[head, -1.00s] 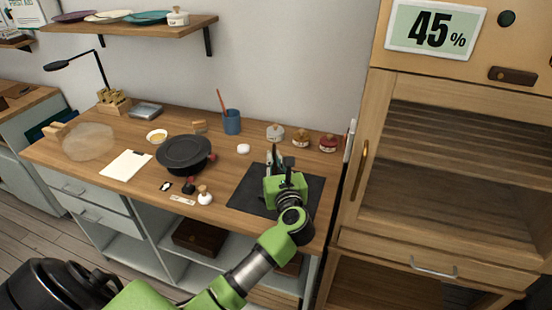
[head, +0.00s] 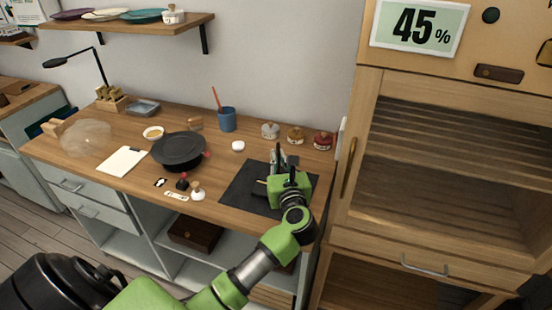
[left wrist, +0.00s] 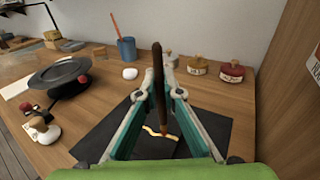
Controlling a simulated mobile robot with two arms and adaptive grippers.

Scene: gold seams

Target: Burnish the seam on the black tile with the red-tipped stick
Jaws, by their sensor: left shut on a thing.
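My left gripper (head: 278,160) is over the dark mat (head: 240,192) at the right of the desk. In the left wrist view (left wrist: 157,88) its fingers are shut on a dark brown stick (left wrist: 158,75). The stick stands nearly upright, its lower end reddish brown. That end is at or just above a wavy gold seam (left wrist: 152,130) on a black surface; I cannot tell whether it touches. The black tile's outline is hard to separate from the dark mat. In the head view a thin pale-gold line shows left of the gripper. My right gripper is not in view.
A black round plate-like object (head: 178,150), a white round piece (head: 238,146), a blue cup (head: 227,120) and small stamps (head: 197,191) stand left of the mat. Lidded jars (head: 296,136) stand behind it. A tall wooden cabinet (head: 440,180) bounds the right.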

